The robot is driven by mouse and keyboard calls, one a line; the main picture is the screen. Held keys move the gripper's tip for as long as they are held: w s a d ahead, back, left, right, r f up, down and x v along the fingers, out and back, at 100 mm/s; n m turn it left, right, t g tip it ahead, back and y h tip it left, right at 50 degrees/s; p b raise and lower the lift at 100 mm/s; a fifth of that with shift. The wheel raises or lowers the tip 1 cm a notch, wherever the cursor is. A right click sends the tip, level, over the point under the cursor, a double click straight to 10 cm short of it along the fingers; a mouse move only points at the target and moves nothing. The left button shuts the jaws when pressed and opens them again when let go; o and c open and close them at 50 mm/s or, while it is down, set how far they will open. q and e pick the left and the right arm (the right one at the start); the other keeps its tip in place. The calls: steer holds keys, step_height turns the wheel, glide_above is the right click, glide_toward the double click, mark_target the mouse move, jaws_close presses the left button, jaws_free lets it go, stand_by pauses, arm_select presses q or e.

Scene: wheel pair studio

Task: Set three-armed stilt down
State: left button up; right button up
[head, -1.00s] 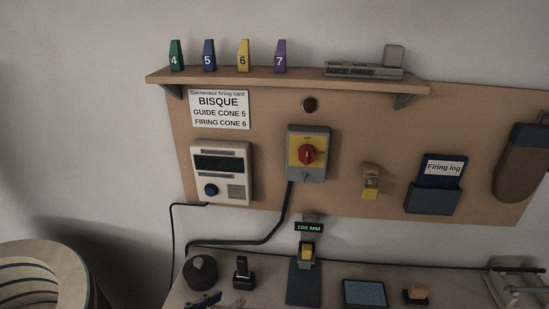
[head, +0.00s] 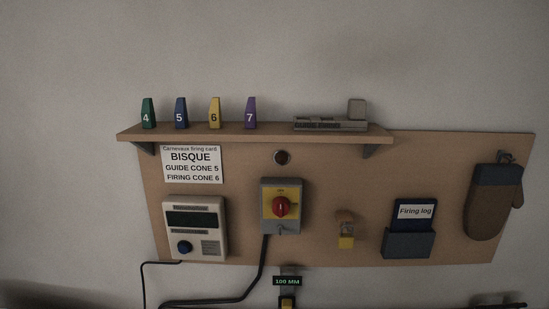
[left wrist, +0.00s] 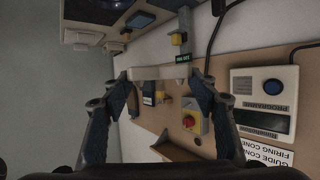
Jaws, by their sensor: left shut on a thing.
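In the left wrist view my left gripper (left wrist: 160,76) has its two dark fingers on either end of a pale cream piece (left wrist: 158,72). It holds this piece between the fingertips, in the air in front of the wall board. The piece looks like the three-armed stilt, seen nearly edge-on; its separate arms are hard to make out. Neither gripper nor the stilt shows in the head view. My right gripper is in neither current view.
The head view shows the wall board (head: 310,235) with a shelf (head: 250,135) of numbered cones, a controller (head: 195,228), a red switch (head: 281,207), a firing log pocket (head: 408,243) and a mitt (head: 494,205). The bench is almost wholly below this view; a 100 MM display (head: 287,281) shows.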

arm_select(q)
steer(key=shift+w+a+r, duration=0.1)
steer(key=shift+a+r, duration=0.1)
steer(key=shift+r, duration=0.85)
steer(key=shift+d+f+g, duration=0.15)
steer(key=shift+f+g, duration=0.15)
steer(key=shift+f, duration=0.1)
